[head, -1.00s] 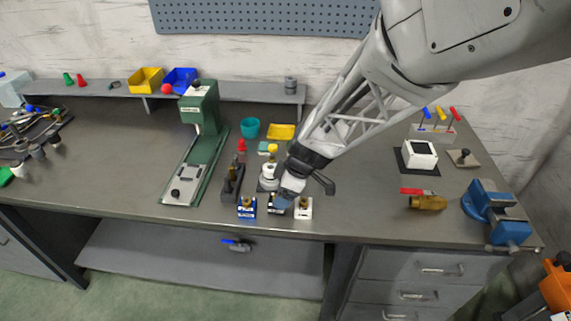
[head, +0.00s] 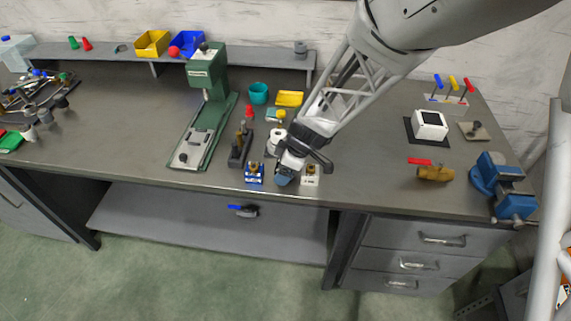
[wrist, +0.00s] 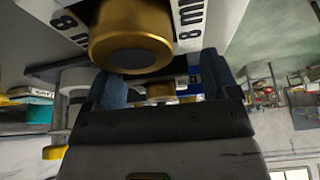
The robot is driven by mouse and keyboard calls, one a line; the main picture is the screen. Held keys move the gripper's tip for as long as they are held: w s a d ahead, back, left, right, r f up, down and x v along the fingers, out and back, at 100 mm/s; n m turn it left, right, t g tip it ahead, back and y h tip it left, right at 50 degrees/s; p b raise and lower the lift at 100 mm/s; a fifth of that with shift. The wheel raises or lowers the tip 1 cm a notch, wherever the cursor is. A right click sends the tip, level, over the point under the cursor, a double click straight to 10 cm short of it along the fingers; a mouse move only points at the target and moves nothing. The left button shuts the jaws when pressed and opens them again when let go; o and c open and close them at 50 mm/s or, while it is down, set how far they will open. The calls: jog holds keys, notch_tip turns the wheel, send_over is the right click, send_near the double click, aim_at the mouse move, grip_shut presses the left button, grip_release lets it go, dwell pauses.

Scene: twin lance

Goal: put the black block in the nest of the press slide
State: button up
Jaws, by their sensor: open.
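My gripper (head: 285,177) is at the front edge of the bench, between a blue block with a gold knob (head: 254,173) and a white block with a gold knob (head: 311,175). It hides the spot between them, so I cannot make out the black block. In the wrist view, the open fingers (wrist: 162,82) are seen, with a smaller gold knob (wrist: 160,91) beyond or between them. A large gold knob (wrist: 130,38) beside "8 mm" lettering is close to the camera. The green press (head: 207,85) stands to the left; its slide (head: 191,150) has a dark knob at its front.
A dark fixture (head: 240,148) stands between press and blocks. A white round thing (head: 276,141) is behind my gripper. A teal cup (head: 259,93) and yellow tray (head: 290,98) are farther back.

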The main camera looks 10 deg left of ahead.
dwell(0.5)
jog(key=c, duration=1.2)
jog(key=shift+r, duration=0.1)
jog(key=shift+r, duration=4.95)
